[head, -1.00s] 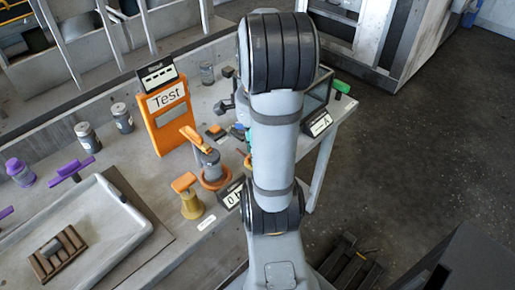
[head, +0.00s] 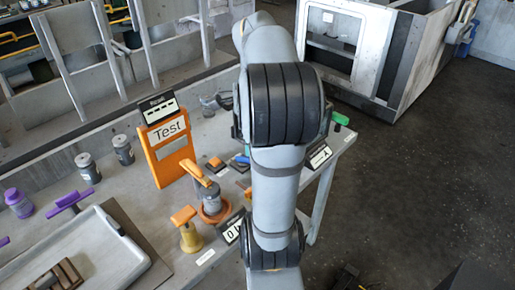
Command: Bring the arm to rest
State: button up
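My arm (head: 277,190) rises from the bottom of the head view, grey with black ribbed joints. Its upper link bends away toward the top left, behind the large black joint (head: 285,103). My gripper cannot be made out; the arm hides whatever lies behind it. Whether it holds anything does not show.
The grey workbench (head: 120,195) bears an orange Test stand (head: 168,155), an orange-handled grey part (head: 210,195), a yellow part with an orange top (head: 188,230), jars (head: 123,150) and a tray (head: 100,245). A grey cabinet (head: 345,40) stands behind. Dark floor (head: 430,180) is open at the right.

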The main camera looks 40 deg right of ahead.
jog(key=shift+r, duration=0.55)
jog(key=shift+f, duration=0.1)
notch_tip(320, 180, down, 12)
dwell(0.6)
